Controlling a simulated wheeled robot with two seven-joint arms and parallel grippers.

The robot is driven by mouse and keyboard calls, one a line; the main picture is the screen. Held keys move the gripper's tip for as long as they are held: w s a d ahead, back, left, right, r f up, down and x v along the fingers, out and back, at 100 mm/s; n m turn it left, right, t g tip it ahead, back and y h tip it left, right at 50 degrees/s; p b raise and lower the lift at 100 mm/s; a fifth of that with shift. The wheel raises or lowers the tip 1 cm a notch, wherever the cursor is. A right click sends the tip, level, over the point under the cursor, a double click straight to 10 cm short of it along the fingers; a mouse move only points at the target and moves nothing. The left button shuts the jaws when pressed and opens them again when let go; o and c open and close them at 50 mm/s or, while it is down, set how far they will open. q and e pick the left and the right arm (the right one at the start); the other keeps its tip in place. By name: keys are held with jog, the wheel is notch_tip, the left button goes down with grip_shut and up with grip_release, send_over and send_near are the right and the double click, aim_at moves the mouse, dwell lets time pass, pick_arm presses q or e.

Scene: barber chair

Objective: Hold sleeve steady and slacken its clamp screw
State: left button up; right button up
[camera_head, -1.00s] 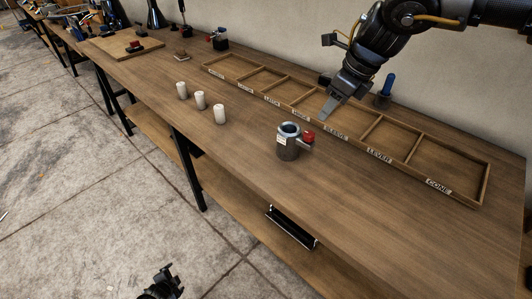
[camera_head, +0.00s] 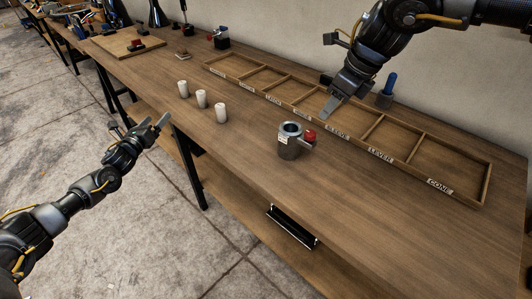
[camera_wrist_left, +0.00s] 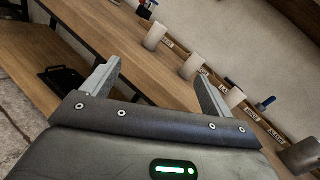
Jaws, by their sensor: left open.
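The sleeve (camera_head: 289,148) is a grey metal cylinder with an open top, standing upright on the wooden bench. A red knob (camera_head: 310,136) sits at its clamp on the right side. In the left wrist view a grey cylinder, apparently the sleeve (camera_wrist_left: 302,157), is partly cut off at the lower right. My left gripper (camera_head: 155,122) is open and empty at the bench's front edge, well left of the sleeve. Its two spread fingers show in the left wrist view (camera_wrist_left: 158,72). My right gripper (camera_head: 328,108) hangs over the labelled tray, behind the sleeve; its finger gap is not clear.
Three white cylinders (camera_head: 201,99) stand between my left gripper and the sleeve. A long compartmented wooden tray (camera_head: 459,194) lies along the back. A blue-handled tool (camera_head: 389,84) stands behind it. A dark tray (camera_head: 292,228) is below the bench top. The right front bench is clear.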

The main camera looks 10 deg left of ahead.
aim_at(294, 137)
pick_arm(q)
jog(key=d+r+m+h, duration=0.4)
jog(key=d+r+m, duration=0.2)
jog(key=d+r, duration=0.15)
jog(key=s+d+f+m+g+h, duration=0.1)
jog(key=s+d, duration=0.1)
jog(key=d, duration=0.5)
jog(key=s+d+f+m+g+h, duration=0.1)
jog(key=s+d, duration=0.1)
jog(key=d, duration=0.5)
jog(key=s+d+f+m+g+h, duration=0.1)
jog(key=d, duration=0.6)
jog(key=shift+s+f+m, duration=0.3)
jog(key=shift+s+f, duration=0.1)
jog(key=s+d+g+h, duration=0.1)
jog(key=s+d, duration=0.1)
jog(key=d, duration=0.2)
jog(key=s+d+f+m, duration=0.1)
jog(key=s+d, duration=0.2)
jog(key=d, duration=0.1)
jog(key=s+d+g+h, duration=0.1)
jog(key=s+d, duration=0.1)
jog(key=d, duration=0.2)
jog(key=shift+s+d+f+g+h, duration=0.15)
jog(key=shift+s+g+h, duration=0.15)
jog(key=x, duration=1)
jog(key=shift+w+d, duration=0.2)
jog(key=shift+w, duration=0.15)
jog(key=c, duration=1.3)
